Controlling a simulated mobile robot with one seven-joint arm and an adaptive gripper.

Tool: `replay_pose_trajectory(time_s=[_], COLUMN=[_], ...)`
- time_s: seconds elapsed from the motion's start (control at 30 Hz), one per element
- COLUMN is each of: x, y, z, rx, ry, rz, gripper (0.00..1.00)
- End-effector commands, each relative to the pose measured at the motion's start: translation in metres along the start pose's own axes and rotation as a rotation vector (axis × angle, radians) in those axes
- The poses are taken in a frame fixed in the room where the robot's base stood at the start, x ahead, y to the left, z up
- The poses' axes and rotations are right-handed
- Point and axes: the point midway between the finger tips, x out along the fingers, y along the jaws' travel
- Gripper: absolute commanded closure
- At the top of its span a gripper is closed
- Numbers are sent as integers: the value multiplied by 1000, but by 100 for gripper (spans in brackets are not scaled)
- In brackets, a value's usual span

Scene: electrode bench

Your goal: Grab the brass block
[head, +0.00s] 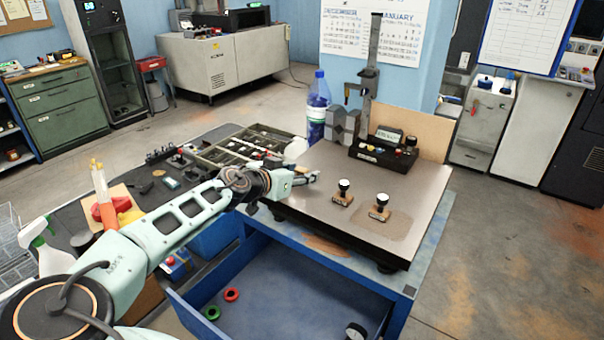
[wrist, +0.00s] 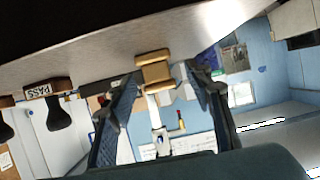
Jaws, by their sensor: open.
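The brass block (wrist: 155,70) is a small golden block with a narrower middle. It sits on the grey surface plate (wrist: 215,35), which fills the top of the tilted wrist view. My gripper (wrist: 163,76) is open, with one dark finger on each side of the block in that picture. I cannot tell whether the block is between the fingertips or a little beyond them. No finger clearly touches it. In the head view my gripper (head: 311,178) is low over the left part of the plate (head: 350,235). I cannot make out the block there.
Two black-handled stamps stand on the plate to the right, a nearer one (head: 379,207) and another (head: 343,192). An open blue drawer (head: 270,290) is below.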

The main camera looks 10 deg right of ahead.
Motion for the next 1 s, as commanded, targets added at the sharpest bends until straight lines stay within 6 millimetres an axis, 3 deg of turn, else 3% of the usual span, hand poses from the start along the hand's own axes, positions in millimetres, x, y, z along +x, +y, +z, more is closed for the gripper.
replay_pose_trajectory(time_s=[0.37,0.77,1.0], x=[10,10,10], y=[-1,0,-1], z=[1,0,0], rx=[0,0,1], ry=[0,0,1], rz=[-2,-1,-2], gripper=[54,98,100])
